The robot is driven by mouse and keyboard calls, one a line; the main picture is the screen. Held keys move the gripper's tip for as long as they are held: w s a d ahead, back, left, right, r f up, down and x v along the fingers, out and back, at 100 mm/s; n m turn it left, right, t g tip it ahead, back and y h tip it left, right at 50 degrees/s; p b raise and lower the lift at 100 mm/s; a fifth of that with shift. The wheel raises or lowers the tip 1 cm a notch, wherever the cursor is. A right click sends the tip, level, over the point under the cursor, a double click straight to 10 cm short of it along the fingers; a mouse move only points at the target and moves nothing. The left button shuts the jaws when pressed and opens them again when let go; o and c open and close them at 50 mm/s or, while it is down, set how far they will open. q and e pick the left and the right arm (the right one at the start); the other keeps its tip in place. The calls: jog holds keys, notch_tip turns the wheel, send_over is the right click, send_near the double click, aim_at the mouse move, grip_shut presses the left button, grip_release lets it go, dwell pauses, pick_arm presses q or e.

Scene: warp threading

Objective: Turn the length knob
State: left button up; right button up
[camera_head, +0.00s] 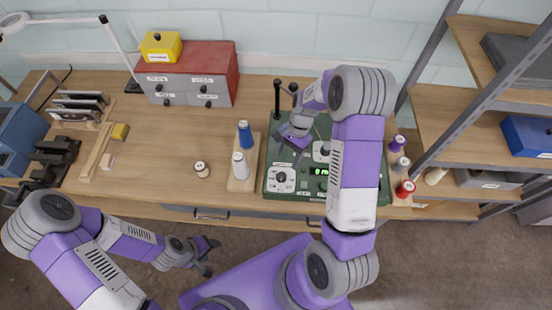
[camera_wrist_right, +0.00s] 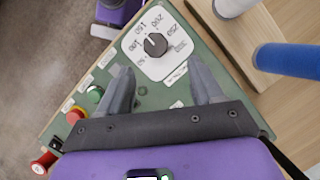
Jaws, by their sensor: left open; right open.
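The green machine panel (camera_head: 272,153) stands on the bench. A white numbered dial plate with a dark knob (camera_head: 281,178) is at its front left. In the right wrist view the knob (camera_wrist_right: 155,44) sits just beyond the fingertips, with numbers up to about 300 around it. My right gripper (camera_head: 293,144) is over the panel's left half, behind this knob; its two open fingers show in the wrist view (camera_wrist_right: 163,78), empty and apart from the knob. My left gripper (camera_head: 209,257) is open and empty in front of the bench. My right arm hides part of the panel.
A wooden holder (camera_head: 233,183) with a blue spool (camera_head: 244,134) and a white spool (camera_head: 240,165) stands close left of the machine. Green (camera_wrist_right: 95,94) and red buttons (camera_wrist_right: 76,114) are near the dial. Several spools stand at right. The bench's left middle is mostly clear.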

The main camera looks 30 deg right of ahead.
aim_at(282, 176)
jog(key=x, duration=0.4)
jog(key=s+x, duration=0.1)
jog(key=x, duration=0.2)
pick_arm(q)
jog(key=shift+s+r, duration=0.3)
jog(key=shift+s, duration=0.1)
pick_arm(e)
jog(key=shift+w, duration=0.1)
jog(key=shift+c, duration=0.2)
jog(key=c, duration=1)
pick_arm(q)
jog(key=shift+f, duration=0.1)
pick_arm(e)
jog(key=shift+a, duration=0.1)
